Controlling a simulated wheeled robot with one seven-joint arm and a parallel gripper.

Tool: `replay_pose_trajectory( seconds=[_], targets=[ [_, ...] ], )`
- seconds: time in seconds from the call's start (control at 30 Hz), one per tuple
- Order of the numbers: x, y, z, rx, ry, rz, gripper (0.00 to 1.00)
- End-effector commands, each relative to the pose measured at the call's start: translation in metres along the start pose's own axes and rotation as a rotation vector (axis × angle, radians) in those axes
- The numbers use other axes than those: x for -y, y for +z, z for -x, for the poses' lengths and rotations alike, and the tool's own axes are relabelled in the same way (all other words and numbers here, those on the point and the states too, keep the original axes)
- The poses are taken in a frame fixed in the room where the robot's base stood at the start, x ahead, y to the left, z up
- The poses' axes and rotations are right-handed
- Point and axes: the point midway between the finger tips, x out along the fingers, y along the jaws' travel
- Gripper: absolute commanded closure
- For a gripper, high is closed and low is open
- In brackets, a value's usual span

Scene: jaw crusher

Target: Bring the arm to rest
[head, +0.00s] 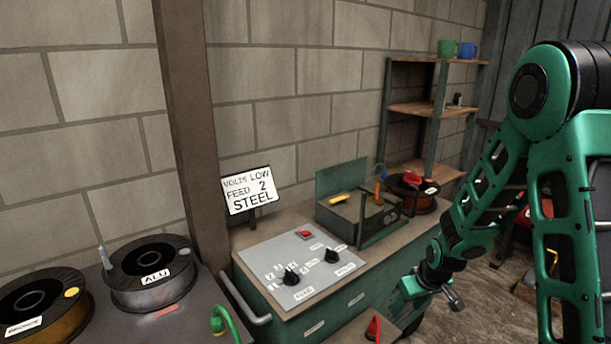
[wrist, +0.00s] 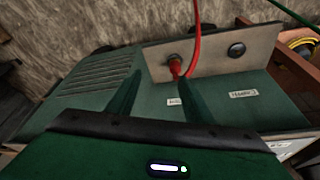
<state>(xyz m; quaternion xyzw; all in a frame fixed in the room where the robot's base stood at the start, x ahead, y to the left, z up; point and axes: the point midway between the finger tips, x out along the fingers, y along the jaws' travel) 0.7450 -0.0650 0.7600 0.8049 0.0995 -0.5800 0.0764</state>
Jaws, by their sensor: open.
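My green arm fills the right side of the head view, bent at the elbow, with its forearm reaching down to the left. My gripper (head: 428,289) is small at the end of it, beside the right end of the control cabinet; its fingers are hard to make out there. In the wrist view my gripper (wrist: 163,100) shows two dark green fingers spread apart, with nothing seen held between them. Beyond them is a green machine housing (wrist: 75,90) with vent slots. A red plug (wrist: 174,66) with a red cable sits in its metal plate, beside a dark round fitting (wrist: 236,50).
The control cabinet (head: 345,300) carries a panel with knobs (head: 300,262), a sign reading VOLTS LOW, FEED 2, STEEL (head: 247,193), and an open box (head: 358,208). Wire spools (head: 152,270) stand at left. A shelf (head: 425,108) with two mugs stands behind. Floor (head: 485,280) shows beneath my arm.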

Motion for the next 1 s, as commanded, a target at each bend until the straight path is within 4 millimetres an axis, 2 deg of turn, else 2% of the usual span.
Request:
replay_pose_trajectory(
  seconds=[0.03, 0.2, 0.5, 0.8, 1.0],
  targets=[
    [-0.011, 0.005, 0.022, 0.009, 0.018, -0.028, 0.53],
    [-0.036, 0.035, 0.081, 0.069, 0.064, -0.134, 0.53],
    [-0.060, 0.105, 0.180, 0.164, 0.122, -0.354, 0.53],
    [-0.052, 0.190, 0.262, 0.246, 0.138, -0.602, 0.53],
    [-0.036, 0.237, 0.297, 0.290, 0.124, -0.738, 0.53]
  ],
)
